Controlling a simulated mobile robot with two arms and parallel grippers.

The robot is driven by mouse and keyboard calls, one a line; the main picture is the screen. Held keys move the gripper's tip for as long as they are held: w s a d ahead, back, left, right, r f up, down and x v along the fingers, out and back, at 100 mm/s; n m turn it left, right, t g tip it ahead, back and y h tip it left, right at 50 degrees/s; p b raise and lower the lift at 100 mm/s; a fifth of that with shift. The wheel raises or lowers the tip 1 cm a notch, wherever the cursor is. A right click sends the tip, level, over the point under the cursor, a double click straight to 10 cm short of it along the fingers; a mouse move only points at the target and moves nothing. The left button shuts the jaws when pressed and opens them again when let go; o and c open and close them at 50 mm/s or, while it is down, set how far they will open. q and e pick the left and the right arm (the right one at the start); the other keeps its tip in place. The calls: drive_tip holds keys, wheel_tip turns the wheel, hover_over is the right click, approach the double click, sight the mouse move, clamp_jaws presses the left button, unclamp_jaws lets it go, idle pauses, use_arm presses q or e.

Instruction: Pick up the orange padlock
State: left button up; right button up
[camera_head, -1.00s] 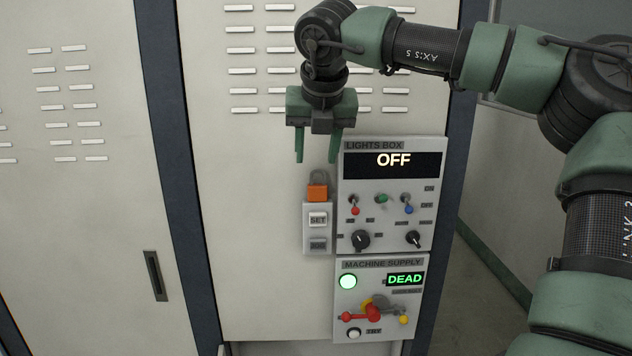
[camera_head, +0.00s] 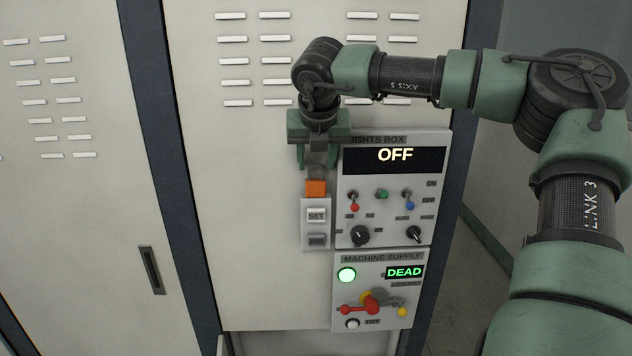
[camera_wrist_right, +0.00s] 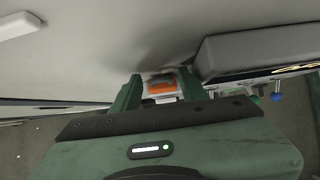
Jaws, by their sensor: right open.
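The orange padlock (camera_head: 316,188) sits at the top of a small grey box with SET and a second button, left of the lights box. Its shackle is partly hidden behind my right gripper in the head view. My right gripper (camera_head: 317,160) is open just above the padlock, pointing down. In the right wrist view the padlock (camera_wrist_right: 161,87) shows between the two green fingers (camera_wrist_right: 160,90), and I see no contact. My left gripper is not in view.
The lights box (camera_head: 394,215), reading OFF, stands out from the cabinet close to the right of my gripper. Below it is the machine supply panel (camera_head: 350,295), reading DEAD, with a red lever. The cabinet front left of the padlock is clear.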

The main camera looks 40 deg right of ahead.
drive_tip(key=shift+s+a, duration=0.1)
drive_tip(key=shift+a+r, duration=0.1)
drive_tip(key=c, duration=0.3)
clamp_jaws()
